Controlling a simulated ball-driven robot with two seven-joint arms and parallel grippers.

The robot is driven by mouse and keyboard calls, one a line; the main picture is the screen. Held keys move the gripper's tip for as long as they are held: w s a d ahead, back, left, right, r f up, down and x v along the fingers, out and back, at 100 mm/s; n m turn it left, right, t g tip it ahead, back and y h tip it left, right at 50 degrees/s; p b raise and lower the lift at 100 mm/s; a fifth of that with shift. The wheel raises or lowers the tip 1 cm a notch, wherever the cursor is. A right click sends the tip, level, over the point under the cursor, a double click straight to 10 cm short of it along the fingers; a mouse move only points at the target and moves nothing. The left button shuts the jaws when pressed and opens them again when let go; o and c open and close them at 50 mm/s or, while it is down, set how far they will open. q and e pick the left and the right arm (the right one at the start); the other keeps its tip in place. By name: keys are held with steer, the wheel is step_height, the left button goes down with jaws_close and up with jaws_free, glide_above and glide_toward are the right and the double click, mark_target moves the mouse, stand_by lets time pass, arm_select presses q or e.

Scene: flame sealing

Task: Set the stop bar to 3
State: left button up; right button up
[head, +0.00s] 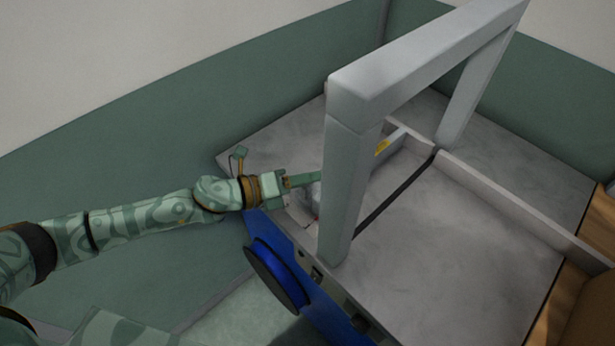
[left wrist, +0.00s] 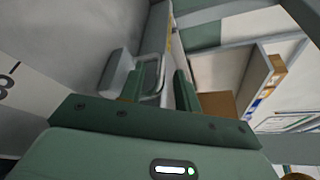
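My left gripper (head: 312,179) reaches in from the left to the machine's table, partly hidden behind a grey upright. In the left wrist view its two green fingers (left wrist: 160,88) stand apart. A pale grey block with a thin metal loop (left wrist: 153,75) shows between and beyond the fingers; I cannot tell if they touch it. A plate at the left edge bears a dark mark like a 3 (left wrist: 5,85). A grey bar with a yellow mark (head: 382,147) shows behind the upright; it may be the stop bar. My right gripper is not in view.
A grey arch frame (head: 350,170) stands over the grey table (head: 460,235), crossed by a dark slot (head: 395,195). A pale rail (head: 520,207) runs across the right side. A blue front panel with a blue wheel (head: 277,275) is below my gripper. Wooden shelving (head: 597,270) stands at right.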

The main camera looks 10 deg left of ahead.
arm_select(q)
steer(key=shift+w+d, duration=0.25)
steer(key=shift+d, duration=0.1)
jaws_close()
steer(key=shift+f, duration=0.1)
